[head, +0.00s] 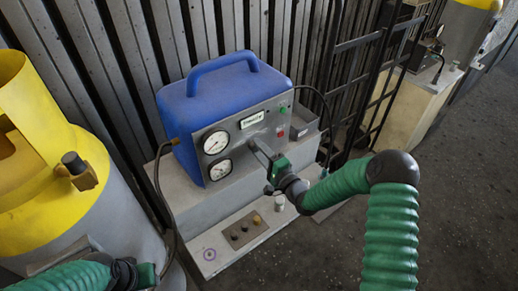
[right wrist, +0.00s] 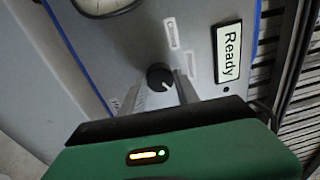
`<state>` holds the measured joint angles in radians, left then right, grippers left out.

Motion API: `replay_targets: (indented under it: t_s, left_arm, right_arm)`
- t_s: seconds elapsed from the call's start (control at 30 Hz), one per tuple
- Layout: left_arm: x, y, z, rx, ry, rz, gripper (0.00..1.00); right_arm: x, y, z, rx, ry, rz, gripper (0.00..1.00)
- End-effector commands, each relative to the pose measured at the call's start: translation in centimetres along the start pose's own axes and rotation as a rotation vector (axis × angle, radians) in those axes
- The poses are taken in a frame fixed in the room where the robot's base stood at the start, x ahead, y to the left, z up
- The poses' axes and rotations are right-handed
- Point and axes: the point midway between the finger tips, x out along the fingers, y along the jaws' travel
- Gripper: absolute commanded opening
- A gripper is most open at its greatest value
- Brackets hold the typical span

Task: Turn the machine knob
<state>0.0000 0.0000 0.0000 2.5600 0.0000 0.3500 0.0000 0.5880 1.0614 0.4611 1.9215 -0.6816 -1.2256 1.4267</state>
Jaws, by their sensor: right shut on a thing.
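The machine is a blue housing (head: 205,90) with a grey front panel (head: 222,136), standing on a grey block. Its small black knob (right wrist: 159,75) with a white mark shows in the right wrist view. In the head view my gripper hides the knob. My right gripper (head: 256,148) reaches the panel from the front right. In the right wrist view its two fingers (right wrist: 160,86) are shut on the knob, one on each side. My left gripper (head: 142,275) is at the bottom left of the head view, away from the machine, and its fingers cannot be made out.
Two gauges (head: 216,142) sit left of the knob. A "Ready" label (right wrist: 229,53) and a green button (head: 283,109) are nearby. A yellow and grey tank (head: 90,190) stands at the left. A black rack (head: 345,85) is at the right. Dark floor (head: 460,190) is open at the right.

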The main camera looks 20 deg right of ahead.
Motion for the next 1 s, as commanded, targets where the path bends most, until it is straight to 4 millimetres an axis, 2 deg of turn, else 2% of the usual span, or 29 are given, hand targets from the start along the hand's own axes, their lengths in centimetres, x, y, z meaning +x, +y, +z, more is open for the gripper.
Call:
replay_targets:
  t_s: [0.6,0.63,0.8,1.0]
  left_arm:
    - [-0.12,0.0,-0.03,0.0,0.0,0.0,0.36]
    - [-0.12,0.0,-0.03,0.0,0.0,0.0,0.36]
    - [-0.12,0.0,-0.03,0.0,0.0,0.0,0.36]
    - [-0.14,0.0,-0.03,0.0,0.0,0.0,0.36]
  right_arm:
    - [-0.14,0.37,-0.24,0.045,0.009,0.009,0.0]
    - [-0.15,0.37,-0.24,0.045,0.009,0.009,0.4]
    - [-0.11,0.26,-0.15,0.044,0.007,0.007,0.59]
    - [-0.11,0.13,-0.06,0.043,0.005,0.004,0.59]
